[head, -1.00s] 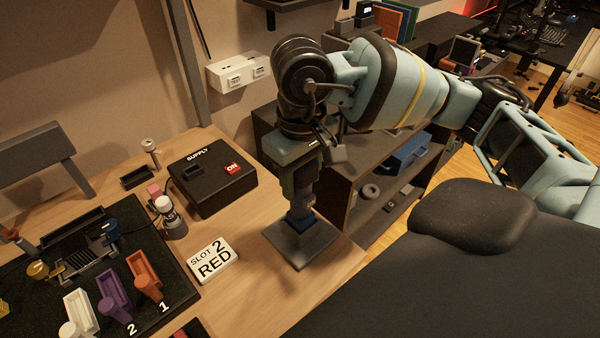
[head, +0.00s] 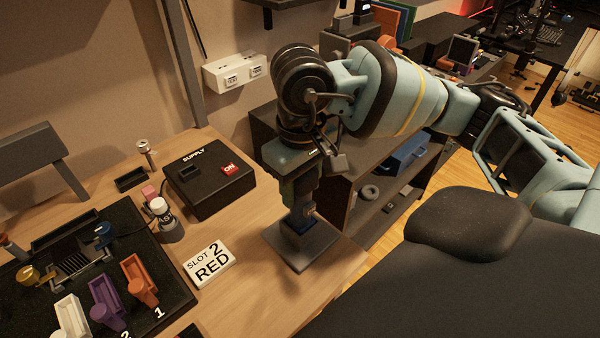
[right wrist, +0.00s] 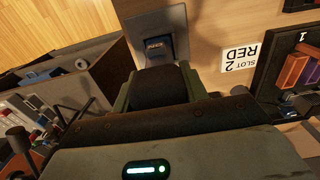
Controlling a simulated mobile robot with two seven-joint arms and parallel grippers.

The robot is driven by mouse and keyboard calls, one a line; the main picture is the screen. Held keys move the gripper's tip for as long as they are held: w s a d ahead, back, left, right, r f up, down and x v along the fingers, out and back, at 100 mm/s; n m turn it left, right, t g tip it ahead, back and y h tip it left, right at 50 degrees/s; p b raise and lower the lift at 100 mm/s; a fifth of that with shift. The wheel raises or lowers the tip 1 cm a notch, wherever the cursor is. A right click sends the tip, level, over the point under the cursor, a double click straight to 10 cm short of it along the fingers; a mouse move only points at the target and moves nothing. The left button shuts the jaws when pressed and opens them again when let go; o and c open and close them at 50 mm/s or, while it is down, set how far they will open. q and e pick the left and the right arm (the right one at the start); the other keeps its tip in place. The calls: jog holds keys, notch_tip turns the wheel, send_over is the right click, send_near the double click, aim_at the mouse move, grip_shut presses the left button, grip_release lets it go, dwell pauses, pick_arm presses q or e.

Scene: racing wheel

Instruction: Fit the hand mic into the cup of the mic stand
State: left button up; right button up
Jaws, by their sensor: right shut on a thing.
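The mic stand (head: 288,250) is a dark grey square plate with a bluish cup (head: 298,222), near the table's right corner. The stand also shows in the right wrist view (right wrist: 143,24), with the cup (right wrist: 158,47) straight ahead of the fingers. My right gripper (head: 300,192) points down over the stand. It is shut on the hand mic, whose dark rounded body (right wrist: 160,88) shows between the green fingers in the right wrist view. The mic lines up with the cup. Its lower end is hidden, so I cannot tell whether it is inside. My left gripper is not in view.
A black supply box (head: 208,182) and a white slot card (head: 210,265) stand left of the mic stand. A small white-capped bottle (head: 165,220) and a black tray with coloured holders (head: 140,280) are further left. A shelf unit (head: 345,190) stands beyond the table edge.

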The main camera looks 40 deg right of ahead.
jog(key=o, duration=1.2)
notch_tip(320, 180, up, 2)
jog(key=shift+r, duration=0.2)
notch_tip(320, 180, up, 4)
jog(key=shift+f, duration=0.1)
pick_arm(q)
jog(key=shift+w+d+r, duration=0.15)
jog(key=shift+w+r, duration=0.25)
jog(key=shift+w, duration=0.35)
pick_arm(e)
jog(key=shift+r, duration=0.8)
